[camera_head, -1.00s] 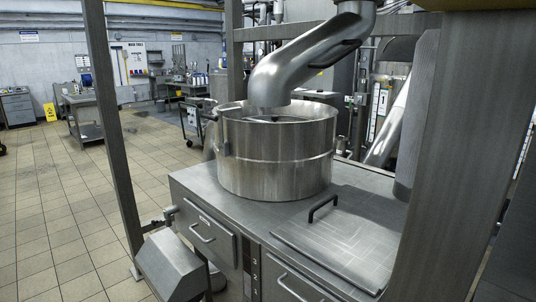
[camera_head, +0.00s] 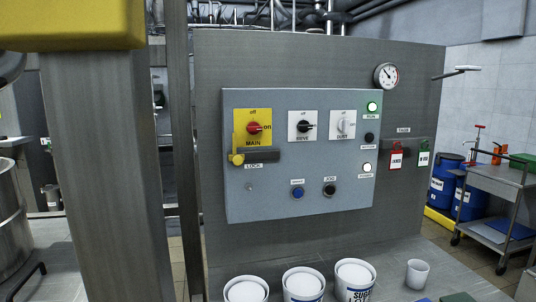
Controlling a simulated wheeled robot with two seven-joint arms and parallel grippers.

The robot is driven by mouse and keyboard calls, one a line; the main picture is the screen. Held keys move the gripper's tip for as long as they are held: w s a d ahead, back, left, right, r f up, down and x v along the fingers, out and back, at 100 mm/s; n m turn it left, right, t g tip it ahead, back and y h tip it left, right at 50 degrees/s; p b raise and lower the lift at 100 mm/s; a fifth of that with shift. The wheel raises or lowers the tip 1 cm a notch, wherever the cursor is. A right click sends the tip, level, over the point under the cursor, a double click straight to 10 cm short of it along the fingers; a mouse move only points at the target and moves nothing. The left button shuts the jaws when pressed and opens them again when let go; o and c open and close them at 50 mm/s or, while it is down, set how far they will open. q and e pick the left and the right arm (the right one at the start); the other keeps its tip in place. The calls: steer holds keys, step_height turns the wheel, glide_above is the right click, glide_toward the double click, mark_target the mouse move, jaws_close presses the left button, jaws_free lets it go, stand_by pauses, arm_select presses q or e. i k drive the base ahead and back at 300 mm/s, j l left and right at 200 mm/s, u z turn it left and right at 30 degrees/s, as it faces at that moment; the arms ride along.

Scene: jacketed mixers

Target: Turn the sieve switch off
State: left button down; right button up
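Neither of my grippers is in view, and nothing covers the switches.
Blue (camera_head: 297,193) and black (camera_head: 329,190) buttons sit lower. White tubs (camera_head: 303,284) and a cup (camera_head: 417,273) stand on the surface below. A metal post (camera_head: 105,170) rises at left.

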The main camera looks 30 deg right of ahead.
mark_target(303, 126)
steer(key=z, duration=0.4)
steer(key=l+z, duration=0.15)
steer(key=z, duration=0.25)
steer(key=l+z, duration=0.1)
steer(key=z, duration=0.3)
